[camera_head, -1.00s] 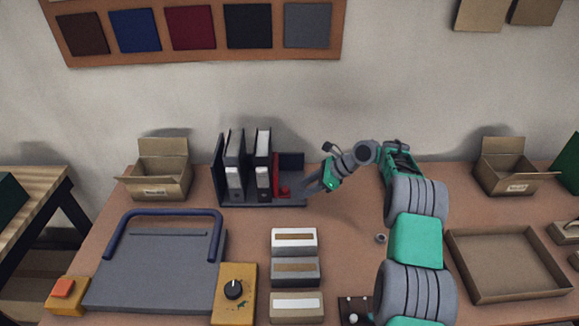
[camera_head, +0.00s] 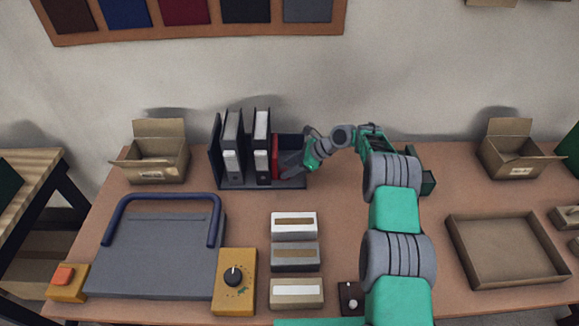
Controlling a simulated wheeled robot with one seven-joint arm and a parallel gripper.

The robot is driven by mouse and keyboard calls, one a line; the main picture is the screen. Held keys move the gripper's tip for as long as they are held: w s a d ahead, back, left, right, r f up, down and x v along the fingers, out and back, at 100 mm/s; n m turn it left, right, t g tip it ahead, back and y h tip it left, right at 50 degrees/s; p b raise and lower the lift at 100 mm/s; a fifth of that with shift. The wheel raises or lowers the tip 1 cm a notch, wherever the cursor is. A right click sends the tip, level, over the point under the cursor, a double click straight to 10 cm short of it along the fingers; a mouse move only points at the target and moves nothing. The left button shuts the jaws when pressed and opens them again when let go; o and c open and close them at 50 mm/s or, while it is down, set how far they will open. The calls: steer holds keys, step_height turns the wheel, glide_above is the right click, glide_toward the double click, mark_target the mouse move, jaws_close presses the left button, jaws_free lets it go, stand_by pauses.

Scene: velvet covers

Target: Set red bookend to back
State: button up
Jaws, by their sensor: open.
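The red bookend (camera_head: 275,158) stands upright in the dark rack (camera_head: 247,184), just right of the binders. Its lower right part is hidden behind my gripper. Two dark binders with pale labels, a left one (camera_head: 232,146) and a right one (camera_head: 261,142), stand upright in the rack. My gripper (camera_head: 289,166) reaches in from the right, its fingers at the bookend's right side. It is open. I cannot tell whether the fingers touch the bookend.
An open cardboard box (camera_head: 151,160) stands left of the rack and another (camera_head: 510,155) at the far right. A shallow tray (camera_head: 505,282) lies at the right. Several small boxes (camera_head: 295,257) lie in front of the rack, beside a grey press (camera_head: 158,255) with a blue handle.

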steer(key=shift+c, duration=0.2)
jaws_close()
stand_by(1.1)
